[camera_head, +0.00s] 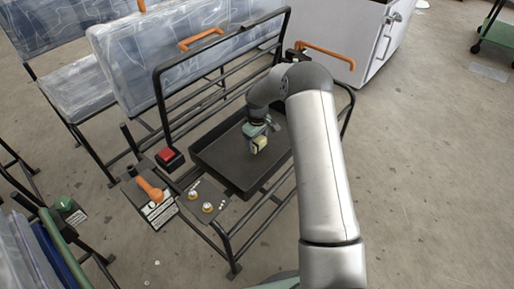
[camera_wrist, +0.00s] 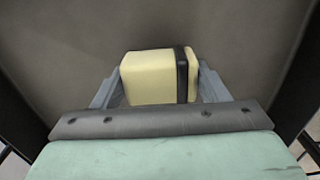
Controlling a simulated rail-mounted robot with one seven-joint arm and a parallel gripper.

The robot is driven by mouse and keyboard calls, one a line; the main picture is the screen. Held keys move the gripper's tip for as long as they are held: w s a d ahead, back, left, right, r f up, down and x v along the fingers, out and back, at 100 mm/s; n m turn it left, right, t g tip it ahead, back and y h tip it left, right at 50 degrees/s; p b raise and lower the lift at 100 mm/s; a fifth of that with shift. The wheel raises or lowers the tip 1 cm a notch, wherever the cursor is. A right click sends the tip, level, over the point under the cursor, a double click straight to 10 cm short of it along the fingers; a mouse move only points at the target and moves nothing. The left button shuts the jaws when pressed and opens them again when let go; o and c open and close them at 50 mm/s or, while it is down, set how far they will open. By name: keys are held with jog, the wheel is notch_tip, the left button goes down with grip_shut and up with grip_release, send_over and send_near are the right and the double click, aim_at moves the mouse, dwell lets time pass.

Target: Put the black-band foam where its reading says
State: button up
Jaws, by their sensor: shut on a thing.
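The black-band foam (camera_wrist: 148,78) is a pale yellow block with a black band (camera_wrist: 181,75) near its right end in the wrist view. My gripper (camera_wrist: 160,88) is shut on it, with one grey finger at each end of the block. In the head view the foam (camera_head: 260,145) shows small below my gripper (camera_head: 259,138), over the dark tray (camera_head: 222,172). I cannot tell whether the foam touches the tray floor. No reading can be made out in either view.
The tray sits in a black tube frame (camera_head: 224,234). In front are a panel with two small knobs (camera_head: 207,207), an orange lever (camera_head: 150,189) and a red button (camera_head: 168,156). Plastic-wrapped seats (camera_head: 130,62) stand behind. A white cabinet (camera_head: 345,40) is at the back right.

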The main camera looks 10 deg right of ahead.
aim_at(257, 146)
notch_tip(257, 146, down, 3)
jog(key=shift+f+b, duration=0.1)
jog(key=shift+b, duration=0.65)
jog(key=o, duration=1)
jog(key=shift+o, duration=0.2)
